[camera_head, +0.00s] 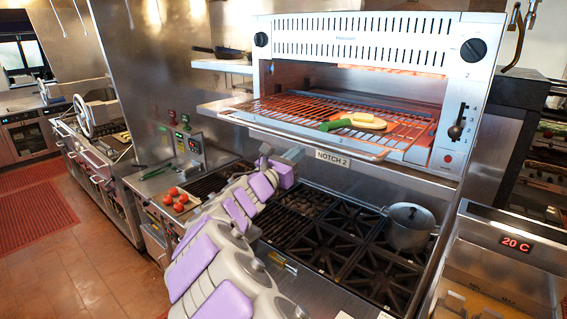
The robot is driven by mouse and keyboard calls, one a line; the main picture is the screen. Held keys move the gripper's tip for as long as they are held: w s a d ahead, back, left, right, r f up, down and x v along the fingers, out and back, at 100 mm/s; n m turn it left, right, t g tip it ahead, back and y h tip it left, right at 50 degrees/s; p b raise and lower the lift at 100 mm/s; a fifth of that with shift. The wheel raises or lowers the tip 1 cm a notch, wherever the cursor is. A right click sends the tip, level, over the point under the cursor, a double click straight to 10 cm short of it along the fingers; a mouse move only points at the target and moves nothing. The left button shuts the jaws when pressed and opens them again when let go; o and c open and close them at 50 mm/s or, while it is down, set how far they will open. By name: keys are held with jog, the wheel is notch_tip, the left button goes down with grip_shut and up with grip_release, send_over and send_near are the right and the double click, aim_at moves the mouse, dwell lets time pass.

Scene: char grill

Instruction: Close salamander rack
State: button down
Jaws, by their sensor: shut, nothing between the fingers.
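The salamander (362,48) is a steel broiler with vents and knobs, mounted above the range. Its wire rack (270,112) is pulled out past the front of the housing, with the front edge sticking out toward me. Flat pale food and a green item (338,125) lie on the rack's right part. A "NOTCH 2" label (332,159) shows below it. My gripper (265,153) is shut, at the end of my purple and white arm. It is just below the rack's front edge, left of the label; I cannot tell whether it touches.
A pot (409,226) stands on the right of the black burner range (330,235) below. Tomatoes (175,198) lie on a board at left. A pan (218,51) sits on a side shelf. A fryer-like unit reading "20 C" (516,244) is at right.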

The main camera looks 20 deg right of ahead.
aim_at(310, 143)
jog(key=x, duration=0.3)
jog(key=shift+s+d, duration=0.1)
jog(key=shift+d, duration=0.05)
dwell(0.3)
